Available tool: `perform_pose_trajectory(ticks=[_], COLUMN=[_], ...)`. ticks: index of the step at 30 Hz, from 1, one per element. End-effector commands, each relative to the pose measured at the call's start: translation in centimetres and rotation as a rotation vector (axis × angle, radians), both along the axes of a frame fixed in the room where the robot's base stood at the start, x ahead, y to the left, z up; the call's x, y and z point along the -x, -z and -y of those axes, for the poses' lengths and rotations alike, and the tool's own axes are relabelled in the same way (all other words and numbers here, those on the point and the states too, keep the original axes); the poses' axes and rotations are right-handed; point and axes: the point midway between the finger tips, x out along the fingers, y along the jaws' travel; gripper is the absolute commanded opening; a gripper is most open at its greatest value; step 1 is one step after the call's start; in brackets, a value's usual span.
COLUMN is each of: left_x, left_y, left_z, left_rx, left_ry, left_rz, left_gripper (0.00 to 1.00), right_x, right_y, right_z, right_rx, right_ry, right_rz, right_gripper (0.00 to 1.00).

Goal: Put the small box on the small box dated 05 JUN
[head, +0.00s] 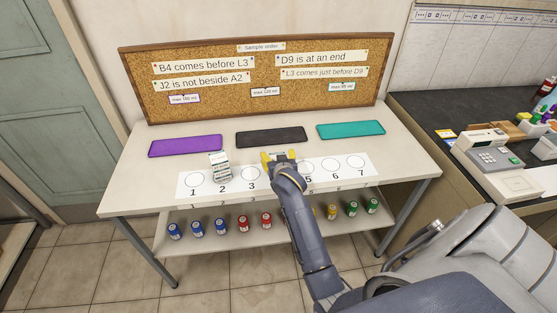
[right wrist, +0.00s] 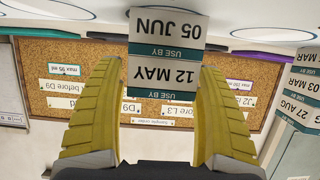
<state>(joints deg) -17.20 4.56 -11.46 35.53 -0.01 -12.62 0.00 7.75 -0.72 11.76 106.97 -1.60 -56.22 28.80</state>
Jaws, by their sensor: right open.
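The small box dated 05 JUN (right wrist: 168,25) stands on the white numbered strip, seen upside down in the right wrist view. A small box dated 12 MAY (right wrist: 163,75) sits on top of it, their faces flush with no visible gap. My right gripper (head: 279,157) is around spot 4 in the head view, its yellow fingers open on either side of the 12 MAY box. In the head view the fingers and arm mostly hide this stack. My left gripper is not in view.
Another stack of small boxes (head: 220,167) stands near spot 2; a 27 AUG label (right wrist: 299,112) shows there. Purple (head: 185,146), black (head: 271,136) and teal (head: 351,129) mats lie behind the strip. Colored containers stand on the shelf below. The corkboard (head: 220,95) rises behind.

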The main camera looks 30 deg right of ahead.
Motion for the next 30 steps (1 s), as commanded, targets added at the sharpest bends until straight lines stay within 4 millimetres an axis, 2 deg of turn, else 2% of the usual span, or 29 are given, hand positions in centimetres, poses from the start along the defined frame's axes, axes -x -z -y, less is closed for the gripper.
perform_pose_trajectory(ticks=[5, 15, 21, 30], left_x=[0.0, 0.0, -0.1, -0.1], left_y=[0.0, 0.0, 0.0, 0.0], left_z=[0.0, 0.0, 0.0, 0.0], left_rx=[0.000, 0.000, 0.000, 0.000], left_ry=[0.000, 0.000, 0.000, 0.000], left_rz=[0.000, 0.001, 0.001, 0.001], left_gripper=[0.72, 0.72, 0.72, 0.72], right_x=[1.1, 6.1, 8.5, 10.1], right_y=[-0.7, -3.0, -4.0, -4.8], right_z=[-0.6, -2.7, -3.8, -4.5], right_rx=[-0.001, -0.002, 0.000, 0.000], right_ry=[-0.001, 0.000, 0.000, 0.000], right_rz=[0.001, 0.002, 0.001, 0.001], right_gripper=[0.72, 0.72, 0.72, 0.72])
